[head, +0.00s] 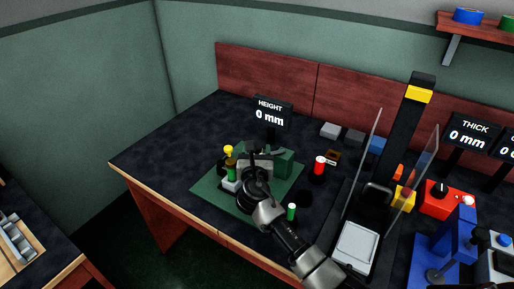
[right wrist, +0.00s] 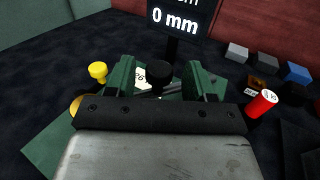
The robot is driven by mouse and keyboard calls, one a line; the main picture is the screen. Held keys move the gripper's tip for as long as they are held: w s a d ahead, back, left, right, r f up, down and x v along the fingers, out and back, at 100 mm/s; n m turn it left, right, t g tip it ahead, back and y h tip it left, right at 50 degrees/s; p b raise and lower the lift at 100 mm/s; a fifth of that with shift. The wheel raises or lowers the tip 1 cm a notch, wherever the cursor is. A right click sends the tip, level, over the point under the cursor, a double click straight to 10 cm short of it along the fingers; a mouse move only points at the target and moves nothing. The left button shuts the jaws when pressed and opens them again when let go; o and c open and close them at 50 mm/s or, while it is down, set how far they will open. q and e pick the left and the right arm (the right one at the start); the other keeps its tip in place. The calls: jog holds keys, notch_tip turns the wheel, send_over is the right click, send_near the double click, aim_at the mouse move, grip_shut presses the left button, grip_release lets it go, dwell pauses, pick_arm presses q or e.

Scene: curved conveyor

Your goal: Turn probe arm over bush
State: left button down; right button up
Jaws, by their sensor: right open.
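The height gauge stands on a green base plate (head: 215,200) below a display reading HEIGHT 0 mm (head: 270,112). My right gripper (head: 262,154) is over the middle of this plate, pointing down and away. In the right wrist view its jaws (right wrist: 162,85) are apart. A black round knob (right wrist: 158,76) shows between them, with a white marked label (right wrist: 140,78) beside it. I cannot tell whether the jaws touch the knob. The probe arm and bush are not clearly identifiable, as my gripper and wrist cover much of the gauge. My left gripper is not in view.
A yellow knob (head: 228,149) stands left of my gripper. A red cylinder (head: 320,165) and a green peg (head: 291,211) stand to the right. Farther right are a clear-sided press and a red box (head: 448,203). The table's left part is clear.

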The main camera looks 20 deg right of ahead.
jog(key=v, duration=0.9)
jog(key=shift+s, duration=0.1)
